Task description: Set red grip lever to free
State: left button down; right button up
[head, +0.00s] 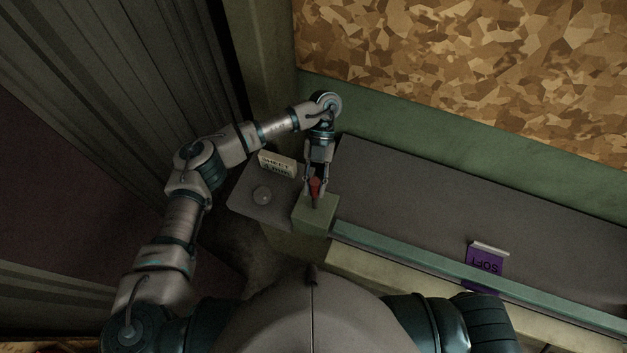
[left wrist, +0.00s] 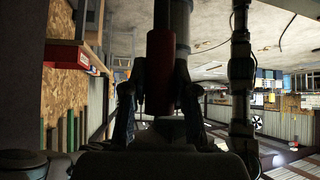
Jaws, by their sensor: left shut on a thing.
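The red grip lever (head: 315,187) rises from a pale green block (head: 316,213) at the near left end of the grey bench. My left gripper (head: 315,181) points down at the block and is shut on the lever. In the left wrist view the lever's red grip (left wrist: 160,65) stands between the two dark fingers of my left gripper (left wrist: 160,100). The fingers hide part of the lever, and I cannot read its exact setting. My right gripper is out of the picture.
A cream label plate (head: 277,163) with upside-down lettering and a round knob (head: 262,195) sit left of the block. A purple tag reading SOFT (head: 485,263) hangs at the rail (head: 420,262). The grey bench top (head: 430,195) is clear. A corrugated wall (head: 120,80) stands left.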

pick_arm(q)
jog(key=c, duration=0.9)
grip_release()
jog(key=shift+f, duration=0.2)
jog(key=shift+v, duration=3.8)
jog(key=shift+f, duration=0.1)
